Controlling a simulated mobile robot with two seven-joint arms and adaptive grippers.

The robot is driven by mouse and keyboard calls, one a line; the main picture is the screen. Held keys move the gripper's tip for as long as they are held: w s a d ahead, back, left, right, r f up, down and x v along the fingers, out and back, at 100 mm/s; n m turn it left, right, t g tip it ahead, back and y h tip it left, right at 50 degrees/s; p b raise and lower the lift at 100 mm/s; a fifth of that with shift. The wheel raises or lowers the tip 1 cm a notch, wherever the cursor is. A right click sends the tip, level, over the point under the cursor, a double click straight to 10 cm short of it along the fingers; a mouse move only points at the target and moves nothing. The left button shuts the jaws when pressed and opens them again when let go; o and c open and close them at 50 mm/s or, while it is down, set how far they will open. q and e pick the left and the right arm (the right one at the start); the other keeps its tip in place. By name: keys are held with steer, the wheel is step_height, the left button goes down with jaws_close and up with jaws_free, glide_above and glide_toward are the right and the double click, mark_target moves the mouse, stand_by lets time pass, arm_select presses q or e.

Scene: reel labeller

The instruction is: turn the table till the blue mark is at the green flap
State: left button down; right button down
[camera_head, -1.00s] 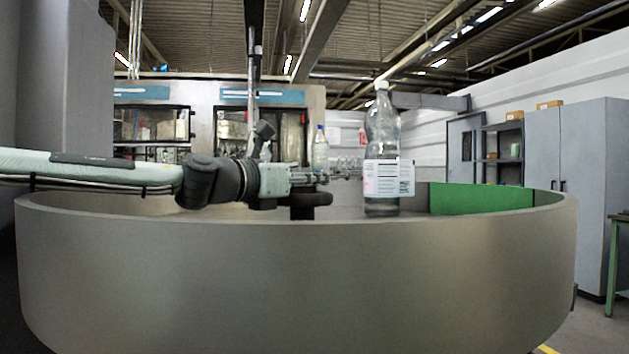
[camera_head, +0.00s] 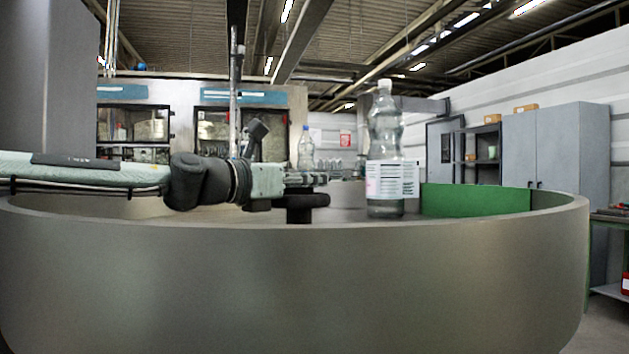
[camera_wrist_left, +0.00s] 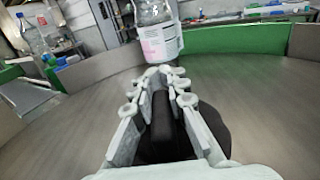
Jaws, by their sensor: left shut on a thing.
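The round table has a high grey-brown rim wall (camera_head: 300,285) that hides most of its top in the head view; bare top shows in the left wrist view (camera_wrist_left: 265,100). The green flap (camera_head: 475,200) stands inside the rim at the right, and also shows in the left wrist view (camera_wrist_left: 238,39). My left gripper (camera_head: 318,178) reaches over the table. In the left wrist view its fingers (camera_wrist_left: 163,78) are shut around a black knob (camera_wrist_left: 163,125), whose dark round part shows below the gripper in the head view (camera_head: 302,208). I see no blue mark. My right gripper is not in view.
A clear labelled bottle (camera_head: 385,150) stands upright just past my left fingertips. Another bottle with a blue cap (camera_head: 305,150) stands farther back. Grey cabinets (camera_head: 560,150) and a green-legged bench (camera_head: 605,215) are at the right.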

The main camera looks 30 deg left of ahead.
arm_select(q)
steer(key=shift+d+f, duration=0.1)
steer(key=c, duration=1.5)
jaws_free()
step_height(320, 180, up, 10)
steer(key=shift+r, duration=0.1)
